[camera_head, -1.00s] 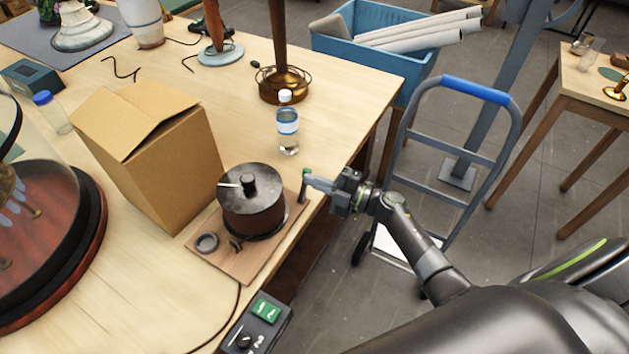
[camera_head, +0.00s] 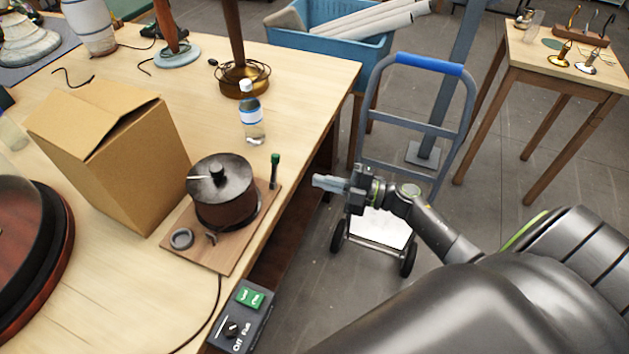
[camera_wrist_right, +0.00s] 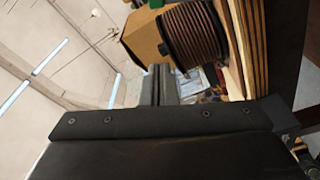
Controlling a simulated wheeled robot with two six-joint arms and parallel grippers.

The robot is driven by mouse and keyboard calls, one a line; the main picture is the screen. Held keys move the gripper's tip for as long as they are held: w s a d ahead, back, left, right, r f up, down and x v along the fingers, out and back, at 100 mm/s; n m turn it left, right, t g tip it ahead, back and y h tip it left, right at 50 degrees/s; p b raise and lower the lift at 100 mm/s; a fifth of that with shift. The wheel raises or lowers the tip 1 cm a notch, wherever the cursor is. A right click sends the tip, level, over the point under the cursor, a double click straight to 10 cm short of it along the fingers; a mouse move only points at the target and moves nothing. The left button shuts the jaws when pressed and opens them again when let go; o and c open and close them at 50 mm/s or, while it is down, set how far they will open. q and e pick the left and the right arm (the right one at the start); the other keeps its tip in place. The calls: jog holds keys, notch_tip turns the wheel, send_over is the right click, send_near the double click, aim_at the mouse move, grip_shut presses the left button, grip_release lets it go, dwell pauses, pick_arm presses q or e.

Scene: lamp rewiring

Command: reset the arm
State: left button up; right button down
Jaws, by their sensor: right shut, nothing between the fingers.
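My right gripper (camera_head: 328,183) is shut and empty. It hangs in the air just past the front edge of the workbench (camera_head: 300,75), right of the wire spool's wooden board (camera_head: 225,250), and touches nothing. The spool (camera_head: 222,192), dark with a lid and a knob, stands on that board. A small green-topped post (camera_head: 274,170) stands at the board's far right corner, apart from my fingers. In the right wrist view the spool's brown windings (camera_wrist_right: 195,35) show beyond the gripper (camera_wrist_right: 158,82). My left gripper is not in view.
A cardboard box (camera_head: 115,160) stands left of the spool, and a water bottle (camera_head: 252,118) behind it. A green-buttoned control box (camera_head: 240,315) is at the bench's front edge. A hand truck (camera_head: 420,130) with a blue handle stands on the floor behind my right arm.

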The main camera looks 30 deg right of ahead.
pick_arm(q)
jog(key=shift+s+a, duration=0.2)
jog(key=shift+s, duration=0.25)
pick_arm(e)
jog(key=shift+w, duration=0.1)
